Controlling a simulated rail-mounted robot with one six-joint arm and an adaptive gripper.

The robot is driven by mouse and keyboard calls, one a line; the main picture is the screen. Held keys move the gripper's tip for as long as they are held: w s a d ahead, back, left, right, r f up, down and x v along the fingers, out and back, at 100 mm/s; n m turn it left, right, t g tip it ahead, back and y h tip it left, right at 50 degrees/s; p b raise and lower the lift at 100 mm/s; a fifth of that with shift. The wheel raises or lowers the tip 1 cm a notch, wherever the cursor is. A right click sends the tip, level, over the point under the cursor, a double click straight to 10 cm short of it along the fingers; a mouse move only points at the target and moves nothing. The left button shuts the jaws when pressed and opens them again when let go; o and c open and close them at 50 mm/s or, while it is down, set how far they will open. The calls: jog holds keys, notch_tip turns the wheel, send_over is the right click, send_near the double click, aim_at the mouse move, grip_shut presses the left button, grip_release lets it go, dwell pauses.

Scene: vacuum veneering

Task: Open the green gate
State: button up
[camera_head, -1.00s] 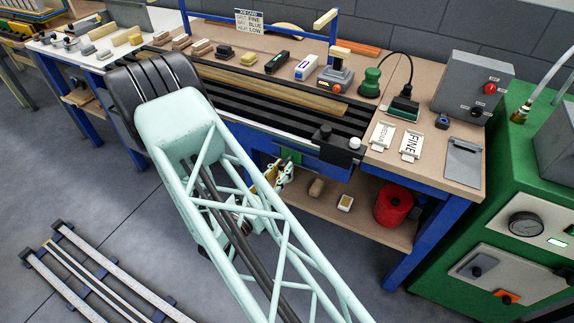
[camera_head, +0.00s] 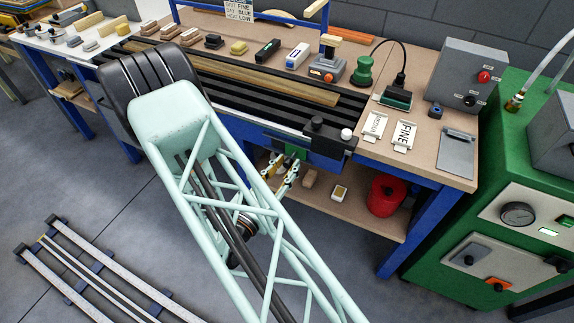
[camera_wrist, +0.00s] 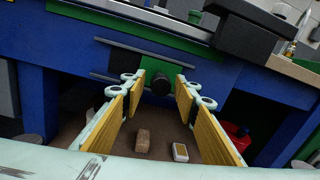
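In the head view the gate (camera_head: 296,151) shows under the bench's front edge. My gripper (camera_wrist: 160,92) is open and empty, its two yellow-padded fingers pointing at the gate, one on each side of the knob in the picture. The gap between fingertips and knob is hard to judge. In the head view my gripper (camera_head: 283,172) is just below and left of the gate, partly hidden by my arm.
A black block (camera_head: 330,136) with a white knob sits at the bench's front edge, right of the gate. The lower shelf (camera_head: 325,205) holds a brown block (camera_wrist: 142,140), a white-and-yellow box (camera_wrist: 180,152) and a red container (camera_head: 385,196). A green machine (camera_head: 430,255) stands at right.

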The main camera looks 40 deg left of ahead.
dwell(0.4)
jog(key=shift+v, duration=6)
jog(key=shift+r, duration=0.1)
